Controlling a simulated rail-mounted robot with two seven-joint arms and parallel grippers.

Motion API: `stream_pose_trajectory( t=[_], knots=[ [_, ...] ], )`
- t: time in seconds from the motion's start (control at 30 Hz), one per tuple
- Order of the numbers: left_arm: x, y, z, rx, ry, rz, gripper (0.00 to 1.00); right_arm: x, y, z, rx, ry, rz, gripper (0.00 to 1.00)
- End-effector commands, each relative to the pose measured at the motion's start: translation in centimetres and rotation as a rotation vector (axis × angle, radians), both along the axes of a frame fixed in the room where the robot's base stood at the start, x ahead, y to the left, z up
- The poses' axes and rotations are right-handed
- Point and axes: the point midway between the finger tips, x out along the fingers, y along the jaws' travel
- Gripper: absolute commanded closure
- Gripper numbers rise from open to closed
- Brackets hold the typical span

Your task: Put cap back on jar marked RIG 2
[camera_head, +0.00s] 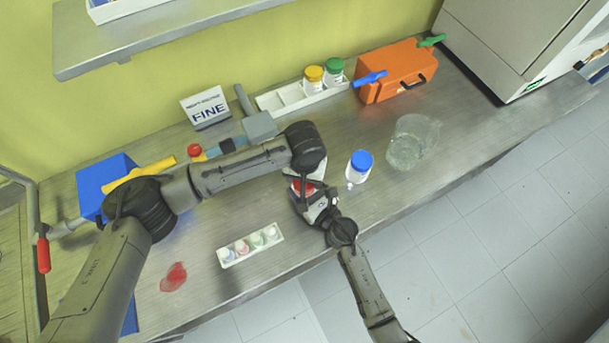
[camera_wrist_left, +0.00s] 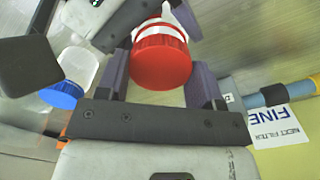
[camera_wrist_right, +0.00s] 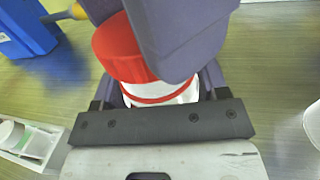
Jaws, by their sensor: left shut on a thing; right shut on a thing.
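A red cap (camera_head: 304,187) sits on the top of a white jar (camera_wrist_right: 160,93), between my two grippers. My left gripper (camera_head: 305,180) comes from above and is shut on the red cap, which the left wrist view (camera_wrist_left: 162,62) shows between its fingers. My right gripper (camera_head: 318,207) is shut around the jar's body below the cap. In the right wrist view the red cap (camera_wrist_right: 120,50) is partly covered by a left finger. A thin red band runs around the jar. I cannot read its marking or tell whether the cap is screwed tight.
A blue-capped jar (camera_head: 359,167) and a glass beaker (camera_head: 412,142) stand right of the grippers. A white rack (camera_head: 266,230) lies in front. Behind are a sign (camera_head: 205,107), a white tray (camera_head: 290,95) and an orange case (camera_head: 394,72). A red spill (camera_head: 173,277) marks the bench's left.

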Motion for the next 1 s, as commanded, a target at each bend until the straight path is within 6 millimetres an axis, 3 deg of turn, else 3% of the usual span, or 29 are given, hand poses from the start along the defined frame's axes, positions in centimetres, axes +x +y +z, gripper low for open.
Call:
stream_pose_trajectory(
  t=[0.67, 0.7, 0.77, 0.87, 1.0],
  knots=[
    [0.0, 0.0, -1.2, -0.001, 0.001, 0.001, 0.61, 0.0, 0.0, -0.1, -0.001, 0.001, 0.0, 0.75],
    [0.0, 0.0, -1.2, -0.001, 0.0, -0.001, 0.61, 0.0, 0.0, -0.1, -0.001, 0.001, 0.0, 0.99],
    [0.0, 0.0, -1.2, -0.001, 0.0, -0.02, 0.61, 0.0, 0.0, -0.1, -0.001, 0.001, 0.0, 0.99],
    [0.0, 0.0, -1.2, -0.001, 0.0, -0.136, 0.61, 0.0, 0.0, -0.1, -0.001, 0.001, 0.0, 0.99],
    [0.0, 0.0, -1.2, 0.0, 0.0, -0.419, 0.61, 0.0, 0.0, -0.1, -0.001, 0.001, 0.0, 0.99]
  ],
)
